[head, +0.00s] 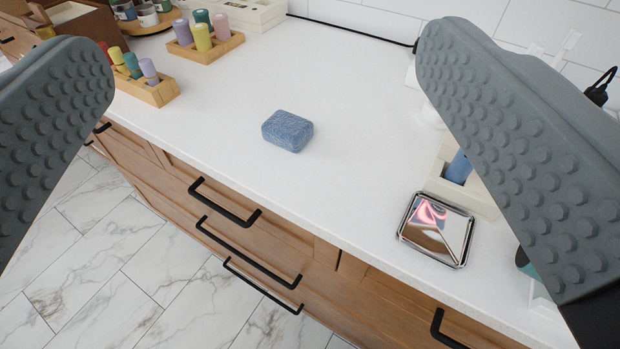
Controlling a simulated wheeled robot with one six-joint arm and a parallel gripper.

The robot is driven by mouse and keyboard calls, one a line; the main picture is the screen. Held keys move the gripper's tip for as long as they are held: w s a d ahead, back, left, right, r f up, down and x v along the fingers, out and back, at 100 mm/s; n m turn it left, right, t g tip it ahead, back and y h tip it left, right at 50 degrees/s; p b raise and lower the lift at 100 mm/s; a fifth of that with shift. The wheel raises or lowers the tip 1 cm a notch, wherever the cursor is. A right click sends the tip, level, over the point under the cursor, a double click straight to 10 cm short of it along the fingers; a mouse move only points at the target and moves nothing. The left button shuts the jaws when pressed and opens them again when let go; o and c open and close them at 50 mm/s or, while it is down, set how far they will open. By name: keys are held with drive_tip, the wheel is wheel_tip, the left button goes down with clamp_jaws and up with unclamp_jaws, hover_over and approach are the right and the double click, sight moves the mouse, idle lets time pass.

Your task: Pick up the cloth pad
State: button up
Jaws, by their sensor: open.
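A small blue cloth pad (287,131) with rounded corners lies on the white countertop (330,185), near the middle of the view. It looks like a thick, textured block and nothing touches it. My gripper (270,75) is open and empty. Its two grey, studded fingers stand wide apart at the left and right edges of the view. The pad shows between them, farther off on the counter. The fingers hide parts of the counter at both sides.
A shiny square metal tray (437,229) lies right of the pad near the front edge. Wooden holders with coloured cylinders stand at the left (150,90) and back left (207,47). A cream holder (462,180) is partly behind the right finger. The counter around the pad is clear.

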idle(0.3)
drive_tip(key=shift+c, duration=1.2)
drive_tip(key=n+g, duration=1.1)
drive_tip(key=g, duration=0.6)
hover_over(287, 122)
wheel_tip(287, 122, down, 6)
wheel_tip(287, 122, down, 18)
drive_tip(key=shift+r, duration=0.1)
drive_tip(key=c, duration=1.1)
drive_tip(key=shift+r, duration=0.15)
wheel_tip(287, 122, up, 10)
drive_tip(key=shift+f, duration=0.1)
